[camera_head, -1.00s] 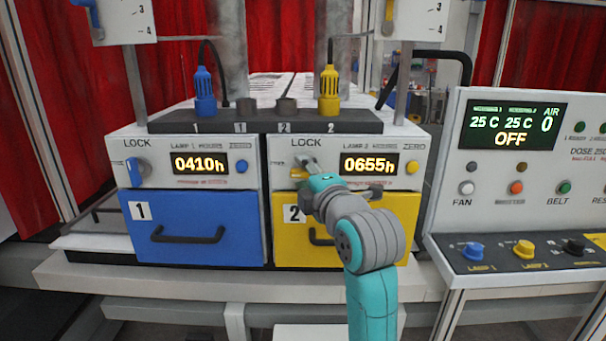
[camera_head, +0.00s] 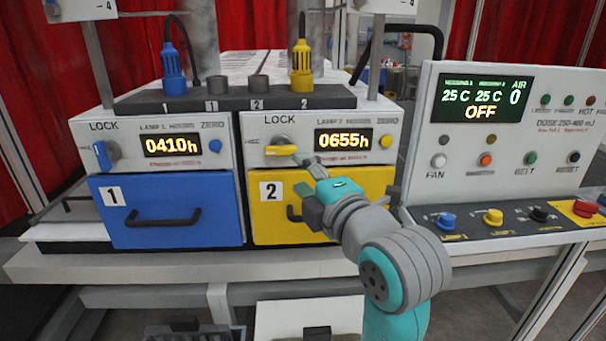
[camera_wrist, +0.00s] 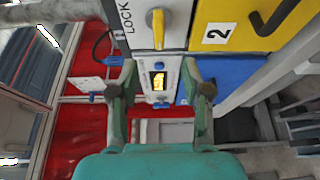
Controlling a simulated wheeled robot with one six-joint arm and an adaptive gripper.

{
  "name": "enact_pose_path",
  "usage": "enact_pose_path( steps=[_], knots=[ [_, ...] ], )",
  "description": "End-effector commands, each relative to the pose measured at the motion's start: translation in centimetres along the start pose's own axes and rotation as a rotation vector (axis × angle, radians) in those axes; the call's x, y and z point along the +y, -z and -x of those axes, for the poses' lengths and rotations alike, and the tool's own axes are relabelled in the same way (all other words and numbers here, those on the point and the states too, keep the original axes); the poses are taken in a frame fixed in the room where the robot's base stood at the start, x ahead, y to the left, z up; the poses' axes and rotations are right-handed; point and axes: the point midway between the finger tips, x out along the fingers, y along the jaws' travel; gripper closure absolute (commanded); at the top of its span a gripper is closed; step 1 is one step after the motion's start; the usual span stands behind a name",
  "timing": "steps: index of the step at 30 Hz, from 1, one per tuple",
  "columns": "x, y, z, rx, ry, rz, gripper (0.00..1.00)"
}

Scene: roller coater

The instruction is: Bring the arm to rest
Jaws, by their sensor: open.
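My gripper (camera_head: 312,172) is in front of the yellow unit 2, below and right of its yellow lock knob (camera_head: 281,150). The knob shows clear of the fingers, its lever lying nearly level. In the wrist view my gripper (camera_wrist: 159,75) has its two fingers spread apart with nothing between them. The yellow lock knob (camera_wrist: 158,28) also shows there, beyond the fingertips. My forearm reaches up from the lower right in the head view and hides part of the yellow drawer (camera_head: 268,222).
The blue drawer (camera_head: 170,232) and blue lock knob (camera_head: 104,155) stand to the left. The control panel (camera_head: 460,190) is close on the right of my arm. A yellow plug (camera_head: 302,72) and blue plug (camera_head: 174,75) stand above. The bench edge (camera_head: 120,272) runs below the drawers.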

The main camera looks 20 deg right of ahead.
Motion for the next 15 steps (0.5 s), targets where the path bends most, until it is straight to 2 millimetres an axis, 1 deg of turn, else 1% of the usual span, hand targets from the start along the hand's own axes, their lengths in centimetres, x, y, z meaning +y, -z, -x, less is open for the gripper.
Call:
enact_pose_path(
  steps=[6,9,11,14,15],
  knots=[
    [0.0,0.0,0.0,0.000,0.000,0.000,0.52],
    [-0.6,0.0,-0.1,-0.001,0.003,-0.013,0.52],
    [-1.5,0.0,-0.1,-0.002,0.009,-0.034,0.52],
    [-4.0,0.1,-0.1,-0.006,0.021,-0.096,0.52],
    [-5.2,0.1,0.0,-0.009,0.027,-0.129,0.52]
  ],
)
